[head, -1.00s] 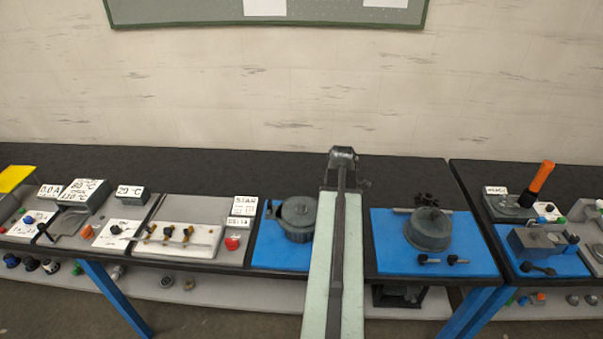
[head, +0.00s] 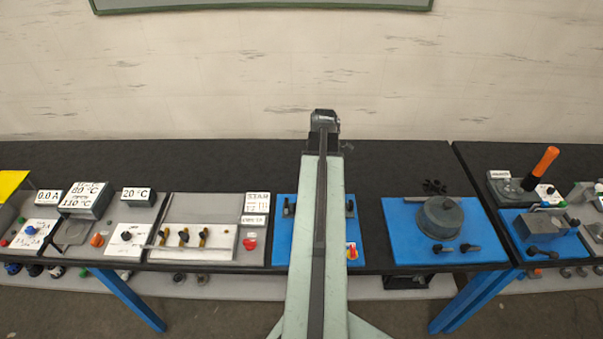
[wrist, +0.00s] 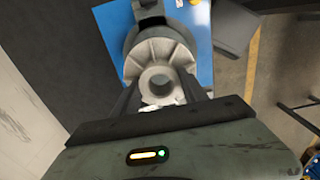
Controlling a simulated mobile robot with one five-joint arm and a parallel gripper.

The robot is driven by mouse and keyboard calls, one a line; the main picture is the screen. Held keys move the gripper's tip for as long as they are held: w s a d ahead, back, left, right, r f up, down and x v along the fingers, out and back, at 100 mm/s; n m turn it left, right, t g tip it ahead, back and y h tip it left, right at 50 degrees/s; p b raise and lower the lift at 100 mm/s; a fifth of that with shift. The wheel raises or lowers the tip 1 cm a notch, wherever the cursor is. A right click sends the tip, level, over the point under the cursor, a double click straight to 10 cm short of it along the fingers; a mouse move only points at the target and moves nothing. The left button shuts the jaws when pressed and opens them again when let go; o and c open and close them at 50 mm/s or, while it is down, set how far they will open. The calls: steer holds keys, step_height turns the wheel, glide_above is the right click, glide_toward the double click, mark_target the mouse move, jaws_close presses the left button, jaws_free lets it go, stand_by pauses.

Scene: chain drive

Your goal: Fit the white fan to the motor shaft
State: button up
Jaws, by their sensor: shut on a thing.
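In the wrist view, my gripper (wrist: 160,88) is shut on the white fan (wrist: 150,55), a pale grey-white ribbed disc with a round open hub facing the camera. The motor (wrist: 130,42), a dark round body, shows behind the fan's far edge over a blue plate (wrist: 202,30). I cannot tell whether fan and motor touch, and the shaft is hidden. In the head view my arm crosses the blue plate (head: 283,235) and hides the motor; my jaws and the fan do not show there.
A second blue plate (head: 400,245) on the right carries a dark round housing (head: 440,217) and black-handled parts. A yellow-and-red switch (head: 351,250) sits beside my arm. A grey control panel (head: 200,205) stands to the left. The black bench top behind is mostly clear.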

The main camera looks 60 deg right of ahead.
steer(key=shift+f+b, duration=0.8)
steer(key=shift+b, duration=0.1)
step_height(320, 180, down, 4)
steer(key=b, duration=0.4)
steer(key=shift+f+b, duration=2.4)
stand_by(0.4)
steer(key=o, duration=1.6)
steer(key=shift+a, duration=0.1)
steer(key=shift+o, duration=0.2)
steer(key=shift+r, duration=0.15)
